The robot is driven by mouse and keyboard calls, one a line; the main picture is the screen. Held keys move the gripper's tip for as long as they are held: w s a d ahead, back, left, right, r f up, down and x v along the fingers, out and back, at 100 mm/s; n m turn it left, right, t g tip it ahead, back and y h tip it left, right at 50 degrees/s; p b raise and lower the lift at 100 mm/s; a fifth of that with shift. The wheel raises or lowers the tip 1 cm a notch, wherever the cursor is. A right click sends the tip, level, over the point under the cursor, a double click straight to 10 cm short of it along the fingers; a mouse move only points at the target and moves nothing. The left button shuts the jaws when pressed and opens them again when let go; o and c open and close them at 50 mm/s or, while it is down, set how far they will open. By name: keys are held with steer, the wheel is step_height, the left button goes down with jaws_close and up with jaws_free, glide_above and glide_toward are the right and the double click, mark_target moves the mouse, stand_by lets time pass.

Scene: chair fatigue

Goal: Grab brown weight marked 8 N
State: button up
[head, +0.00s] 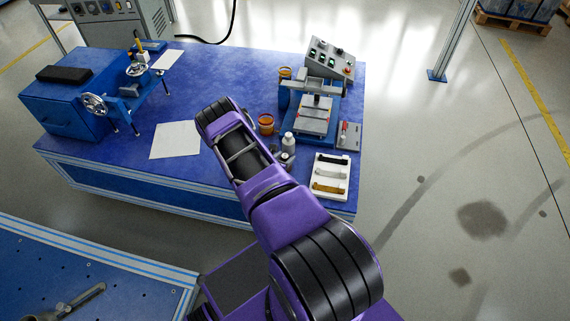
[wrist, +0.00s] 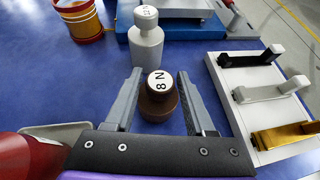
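The brown weight (wrist: 158,106) stands upright on the blue table in the wrist view. It has a wide round body and a narrower knob with a white top label reading "8 N". My gripper (wrist: 160,74) is open, with one grey finger on each side of the weight. Gaps show between the fingers and the weight, so it is not held. A taller light grey weight (wrist: 146,45) stands just beyond it and also shows in the head view (head: 289,143). In the head view my arm hides the brown weight and most of the gripper.
A white tray (wrist: 228,90) with black, white and gold brackets lies right of the gripper. A red and yellow container (wrist: 78,22) is at the far left. A grey and blue test machine (head: 312,115) stands behind. A red and grey object (wrist: 40,150) is at the lower left.

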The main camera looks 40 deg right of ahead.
jaws_close()
stand_by(0.9)
steer(key=shift+r, duration=0.1)
